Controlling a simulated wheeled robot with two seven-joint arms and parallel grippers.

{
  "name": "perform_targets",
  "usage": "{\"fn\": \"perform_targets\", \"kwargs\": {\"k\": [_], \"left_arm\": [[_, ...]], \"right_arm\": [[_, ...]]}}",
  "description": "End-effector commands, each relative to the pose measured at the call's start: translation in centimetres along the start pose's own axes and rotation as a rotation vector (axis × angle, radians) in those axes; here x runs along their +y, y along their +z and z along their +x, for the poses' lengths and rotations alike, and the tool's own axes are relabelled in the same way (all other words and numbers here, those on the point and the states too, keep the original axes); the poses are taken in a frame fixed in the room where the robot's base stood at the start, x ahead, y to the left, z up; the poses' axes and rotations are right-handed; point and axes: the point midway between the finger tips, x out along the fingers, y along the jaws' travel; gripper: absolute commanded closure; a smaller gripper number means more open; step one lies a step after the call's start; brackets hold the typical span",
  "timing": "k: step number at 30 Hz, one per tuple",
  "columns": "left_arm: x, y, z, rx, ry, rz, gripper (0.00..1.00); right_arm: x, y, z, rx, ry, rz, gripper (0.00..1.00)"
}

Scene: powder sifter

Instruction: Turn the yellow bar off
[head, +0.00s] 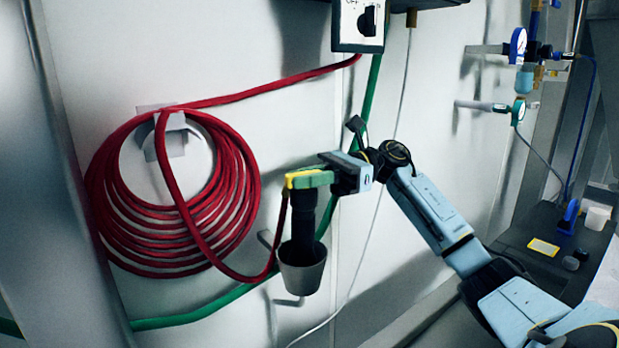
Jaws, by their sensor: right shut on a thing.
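A yellow bar (308,173) with green on its right part sits on top of a dark, upright cylindrical fitting (303,215) in the middle of the head view. The fitting's lower end is inside a dark grey cup (302,272) by the wall. My right gripper (335,178) comes in from the right and is shut on the bar's right, green part. Its fingers partly hide that end. My left gripper is not in view.
A coiled red hose (178,262) hangs on a wall hook at left. A green hose (200,312) runs behind the cup. A control box (358,25) with a black knob is above. Gauges (518,45) and a dark bench (555,250) stand at right.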

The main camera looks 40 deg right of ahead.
Motion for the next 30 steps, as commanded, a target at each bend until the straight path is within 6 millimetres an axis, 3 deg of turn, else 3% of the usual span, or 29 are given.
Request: {"fn": "perform_targets", "kwargs": {"k": [1,2,6,15,19,23,30], "left_arm": [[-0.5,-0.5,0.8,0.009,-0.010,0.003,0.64],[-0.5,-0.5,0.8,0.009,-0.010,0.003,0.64],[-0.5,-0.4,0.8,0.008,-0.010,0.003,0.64],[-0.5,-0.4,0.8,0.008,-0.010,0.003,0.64],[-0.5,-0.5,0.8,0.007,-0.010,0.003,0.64],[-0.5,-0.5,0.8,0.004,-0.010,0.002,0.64],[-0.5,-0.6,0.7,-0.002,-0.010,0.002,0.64]], "right_arm": [[-0.1,-1.3,0.1,0.012,0.003,0.014,1.00],[-0.1,-1.3,0.1,0.012,0.003,0.014,0.82],[-0.1,-1.1,0.1,0.009,0.002,0.010,0.64],[-0.1,-0.8,-0.1,0.005,0.000,0.004,0.63],[-0.1,-0.8,-1.1,0.005,-0.003,0.004,0.63],[-0.1,-0.8,-3.4,0.002,-0.005,0.005,0.63],[-0.1,-0.9,-9.2,-0.002,-0.006,0.006,0.63]]}}
